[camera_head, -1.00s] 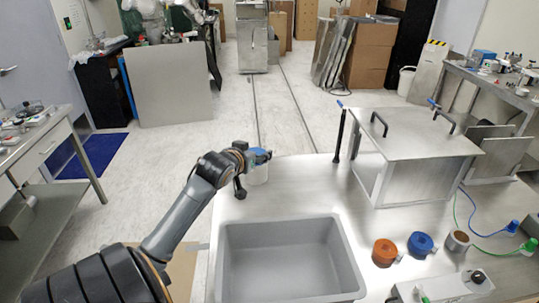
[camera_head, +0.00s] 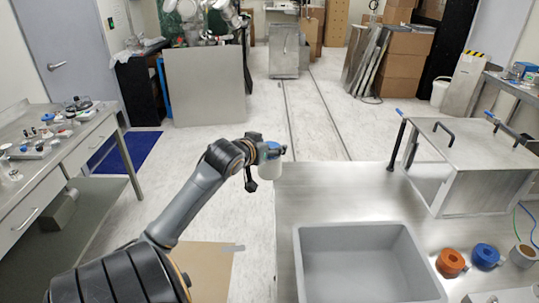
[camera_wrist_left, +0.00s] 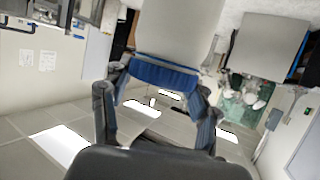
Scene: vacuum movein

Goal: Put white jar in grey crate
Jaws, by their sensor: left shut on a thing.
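The white jar (camera_head: 270,169) has a blue lid and hangs in my left gripper (camera_head: 268,153), near the back left corner of the metal table. In the left wrist view its pale body (camera_wrist_left: 180,32) and blue lid (camera_wrist_left: 165,76) lie between the fingers of my left gripper (camera_wrist_left: 155,105), which is shut on it. The fingers partly cover the lid. The grey crate (camera_head: 420,262) is an open, empty rectangular bin at the front of the table, to the right of and nearer than the jar. My right gripper is not in view.
A metal box with black handles (camera_head: 478,165) stands on the table's back right. An orange round item (camera_head: 451,262) and a blue one (camera_head: 486,256) sit right of the crate. A cluttered side table (camera_head: 60,150) is at the left. Open floor lies between.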

